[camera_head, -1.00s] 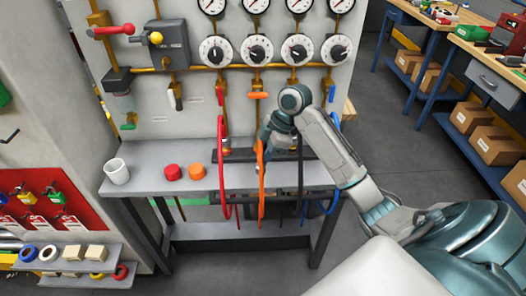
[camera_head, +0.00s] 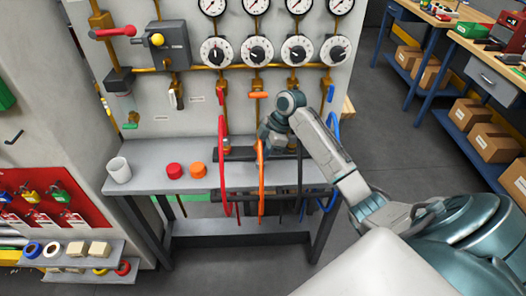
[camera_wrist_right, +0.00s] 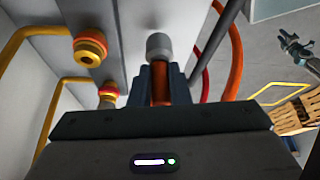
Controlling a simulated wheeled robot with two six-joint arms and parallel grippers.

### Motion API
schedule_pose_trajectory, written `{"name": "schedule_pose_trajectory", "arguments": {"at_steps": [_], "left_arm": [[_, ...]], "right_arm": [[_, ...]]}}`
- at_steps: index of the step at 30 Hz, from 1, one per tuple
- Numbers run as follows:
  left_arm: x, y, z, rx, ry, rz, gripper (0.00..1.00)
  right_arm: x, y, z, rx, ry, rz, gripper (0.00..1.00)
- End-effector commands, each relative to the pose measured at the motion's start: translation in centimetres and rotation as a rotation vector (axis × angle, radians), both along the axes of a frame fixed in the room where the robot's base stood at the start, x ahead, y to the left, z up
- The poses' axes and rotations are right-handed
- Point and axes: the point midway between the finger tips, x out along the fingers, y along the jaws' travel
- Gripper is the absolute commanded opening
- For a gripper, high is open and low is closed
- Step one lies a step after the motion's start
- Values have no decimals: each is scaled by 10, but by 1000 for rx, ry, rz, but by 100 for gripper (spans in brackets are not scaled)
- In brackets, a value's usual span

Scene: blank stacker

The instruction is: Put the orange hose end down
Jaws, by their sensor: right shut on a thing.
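The orange hose (camera_head: 261,185) hangs in a loop in front of the bench, between the red hose (camera_head: 222,165) and a dark hose. My right gripper (camera_head: 262,143) is at its upper end, in front of the panel and above the bench shelf. In the right wrist view, my right gripper (camera_wrist_right: 163,85) is shut on the orange hose end (camera_wrist_right: 160,50), whose grey tip sticks out beyond the fingers. A small dark gripper (camera_wrist_right: 295,45), apparently my left one, shows at the far right of that view; its jaws are too small to read.
The bench (camera_head: 150,185) holds a white cup (camera_head: 119,170), a red cap (camera_head: 175,171) and an orange cap (camera_head: 198,170) at its left. Dark rack bars (camera_head: 235,154) lie along its back. Brass ports (camera_wrist_right: 90,47) stick out of the panel near the gripper.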

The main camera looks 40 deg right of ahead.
Motion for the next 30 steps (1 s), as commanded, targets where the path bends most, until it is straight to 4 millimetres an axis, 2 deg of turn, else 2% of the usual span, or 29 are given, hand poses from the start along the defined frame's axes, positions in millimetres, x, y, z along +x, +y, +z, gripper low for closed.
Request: {"name": "schedule_pose_trajectory", "arguments": {"at_steps": [11, 12, 14, 15, 24, 28, 30], "left_arm": [[0, 0, -1, 0, -1, 0, 35], [0, 0, -1, 0, -1, 0, 35], [1, 0, -1, 0, -1, 0, 35], [1, 0, -1, 0, -1, 0, 35], [1, 0, 0, 0, -1, 0, 35], [1, 0, 0, 0, -1, 0, 35], [1, 0, -6, 0, -1, 0, 35]], "right_arm": [[0, 0, -10, 0, 0, -1, 0], [0, 0, -10, 0, 0, -1, 24], [0, 0, -10, 0, 0, -1, 36], [0, 0, -10, 0, 0, -1, 38], [0, 0, -8, 0, 0, 0, 38], [0, -1, 6, -1, -2, 1, 38], [-2, -8, 15, -3, -3, -1, 38]]}}
